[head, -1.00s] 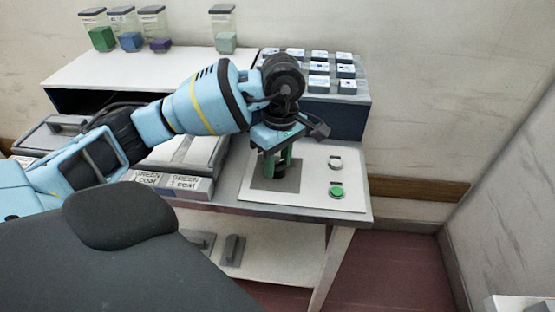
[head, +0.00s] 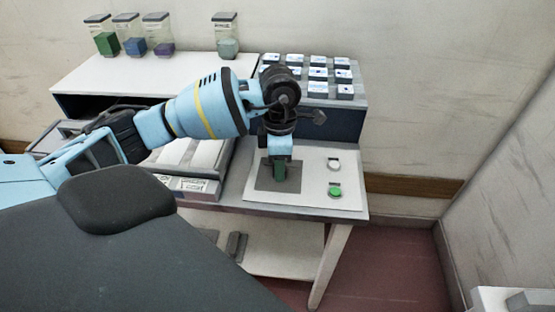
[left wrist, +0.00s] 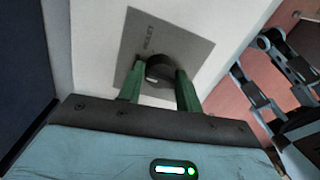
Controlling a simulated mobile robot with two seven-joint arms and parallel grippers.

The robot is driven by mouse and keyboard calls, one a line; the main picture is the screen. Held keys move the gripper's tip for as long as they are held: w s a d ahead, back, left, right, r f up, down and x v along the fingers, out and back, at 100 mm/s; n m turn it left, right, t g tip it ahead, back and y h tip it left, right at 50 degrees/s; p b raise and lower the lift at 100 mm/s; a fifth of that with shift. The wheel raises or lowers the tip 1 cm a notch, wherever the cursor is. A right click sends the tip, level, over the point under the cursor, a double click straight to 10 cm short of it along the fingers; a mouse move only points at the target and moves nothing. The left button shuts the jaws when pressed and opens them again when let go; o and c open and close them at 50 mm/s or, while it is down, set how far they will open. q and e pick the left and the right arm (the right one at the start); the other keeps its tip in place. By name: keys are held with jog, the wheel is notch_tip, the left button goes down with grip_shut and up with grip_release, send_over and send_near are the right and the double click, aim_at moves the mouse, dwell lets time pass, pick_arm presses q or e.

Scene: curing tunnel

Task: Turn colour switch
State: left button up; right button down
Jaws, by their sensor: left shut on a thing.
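The colour switch (left wrist: 160,68) is a dark round knob on a grey square plate (left wrist: 197,47), seen in the left wrist view. In the head view the grey plate (head: 265,184) lies on a white panel, and my gripper hides the knob. My left gripper (left wrist: 158,85) points down at the panel, with its green fingers on either side of the knob, shut on it. The left gripper also shows in the head view (head: 281,184).
A white button (head: 334,164) and a green button (head: 335,190) sit on the white panel (head: 310,170), right of the plate. A box with several labelled white blocks (head: 318,72) stands behind. Several containers of coloured material stand on the back shelf (head: 150,72).

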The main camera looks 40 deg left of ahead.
pick_arm(q)
jog(key=n+p, duration=0.1)
jog(key=n, duration=0.2)
jog(key=shift+r+n+p, duration=0.25)
jog(key=shift+n+p, duration=0.05)
jog(key=shift+p, duration=0.05)
jog(key=n+p, duration=0.1)
jog(key=n, duration=0.2)
jog(key=shift+n+p, duration=0.3)
jog(key=shift+p, duration=0.1)
jog(key=shift+n+p, duration=0.5)
jog(key=shift+n, duration=0.5)
jog(key=shift+f+n+p, duration=0.15)
jog(key=shift+n+p, duration=0.25)
jog(key=shift+n, duration=0.3)
pick_arm(e)
jog(key=w+r+t, duration=0.1)
jog(key=w+r, duration=0.3)
jog(key=r, duration=0.3)
jog(key=shift+d, duration=0.3)
pick_arm(q)
jog(key=o, duration=0.9)
jog(key=shift+f, duration=0.1)
pick_arm(e)
jog(key=shift+a, duration=0.15)
pick_arm(q)
jog(key=shift+o, duration=0.2)
